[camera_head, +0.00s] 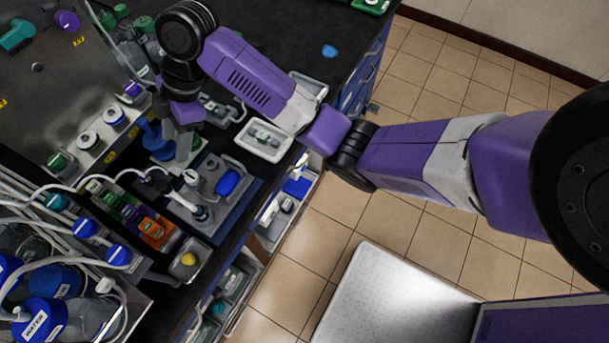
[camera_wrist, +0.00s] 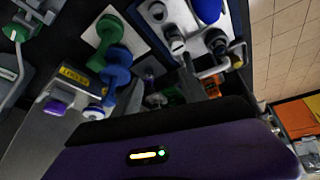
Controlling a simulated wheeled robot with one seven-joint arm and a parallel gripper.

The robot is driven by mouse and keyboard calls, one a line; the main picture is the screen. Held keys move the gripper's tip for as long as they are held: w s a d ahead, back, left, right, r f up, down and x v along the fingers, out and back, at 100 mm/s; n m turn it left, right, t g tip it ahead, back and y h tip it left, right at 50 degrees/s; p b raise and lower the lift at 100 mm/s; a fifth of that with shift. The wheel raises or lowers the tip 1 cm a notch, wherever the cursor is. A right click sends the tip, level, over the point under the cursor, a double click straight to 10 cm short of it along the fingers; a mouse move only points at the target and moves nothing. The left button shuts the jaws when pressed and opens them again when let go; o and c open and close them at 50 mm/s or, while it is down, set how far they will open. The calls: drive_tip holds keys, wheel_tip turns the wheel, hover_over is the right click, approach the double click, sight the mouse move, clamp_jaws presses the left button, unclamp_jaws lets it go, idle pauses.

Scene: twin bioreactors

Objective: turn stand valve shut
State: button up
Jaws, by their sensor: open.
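My gripper (camera_head: 185,146) hangs low over the bench in the head view, its jaws apart and nothing seen between them. A blue valve-like fitting (camera_head: 158,140) stands close at its left; the contact point is hidden. A blue fitting (camera_wrist: 117,72) with round ends also shows in the wrist view, left of the fingers (camera_wrist: 162,85), with a green fitting (camera_wrist: 108,32) above it. A grey stand (camera_head: 204,187) with a blue knob (camera_head: 228,182) sits on a blue mat to the lower right of the gripper. I cannot tell for certain which part is the stand valve.
A white tray (camera_head: 263,141) lies right of the gripper near the bench edge. Tubing and blue-capped bottles (camera_head: 40,318) crowd the lower left. An orange block (camera_head: 151,229) stands in a rack. Open tiled floor (camera_head: 310,225) lies right of the bench.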

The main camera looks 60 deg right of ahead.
drive_tip(key=w+r+m+t, duration=0.6)
drive_tip(key=w+m+t, duration=0.1)
drive_tip(key=w+t, duration=0.15)
drive_tip(key=s+m+t+h+b, duration=0.1)
drive_tip(key=s+m+t+h, duration=0.2)
drive_tip(key=s, duration=1.6)
drive_tip(key=s+d+f+m+t+h, duration=0.1)
drive_tip(key=s+m+t+h, duration=0.2)
drive_tip(key=s, duration=1.6)
drive_tip(key=shift+s+d+f+m+b, duration=0.25)
drive_tip(key=shift+d+m+b, duration=0.1)
drive_tip(key=shift+m, duration=0.95)
drive_tip(key=shift+w, duration=0.1)
